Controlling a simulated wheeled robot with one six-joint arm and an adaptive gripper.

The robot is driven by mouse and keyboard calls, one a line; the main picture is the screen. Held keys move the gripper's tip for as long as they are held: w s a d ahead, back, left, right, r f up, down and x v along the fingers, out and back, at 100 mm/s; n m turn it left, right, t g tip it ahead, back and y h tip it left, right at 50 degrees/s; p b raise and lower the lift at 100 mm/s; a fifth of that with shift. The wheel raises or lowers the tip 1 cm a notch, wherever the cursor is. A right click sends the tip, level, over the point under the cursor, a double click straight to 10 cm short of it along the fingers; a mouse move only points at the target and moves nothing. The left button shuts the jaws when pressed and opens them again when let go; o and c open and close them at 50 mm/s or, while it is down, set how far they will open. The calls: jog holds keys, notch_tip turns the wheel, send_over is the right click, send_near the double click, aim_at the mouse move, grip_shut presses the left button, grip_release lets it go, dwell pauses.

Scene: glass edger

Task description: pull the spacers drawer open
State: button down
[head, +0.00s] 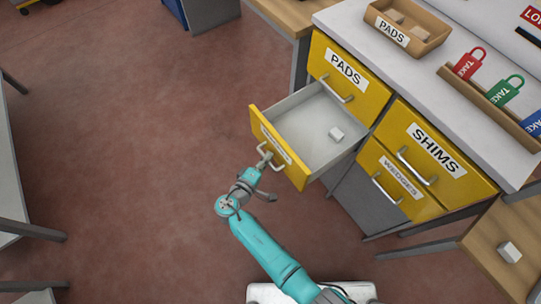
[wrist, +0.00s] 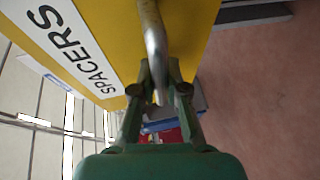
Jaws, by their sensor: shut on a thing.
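The spacers drawer (head: 279,148) has a yellow front and a grey tray, and stands pulled well out of the cabinet in the head view. My gripper (head: 262,162) is at the drawer front, shut on the drawer's metal handle (wrist: 153,40). In the wrist view the two fingers (wrist: 160,92) close around the end of the handle bar. The exact finger contact is partly hidden.
The pads drawer (head: 345,68), shims drawer (head: 433,150) and wedges drawer (head: 398,180) are shut. The worktop (head: 445,45) bears a pads tray (head: 408,30) and a rack of padlock-shaped tags. A wooden surface (head: 490,250) with a pale block is at lower right. Open floor (head: 140,130) lies left.

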jog(key=c, duration=1.2)
grip_release()
jog(key=v, duration=1.2)
jog(key=shift+a, duration=0.1)
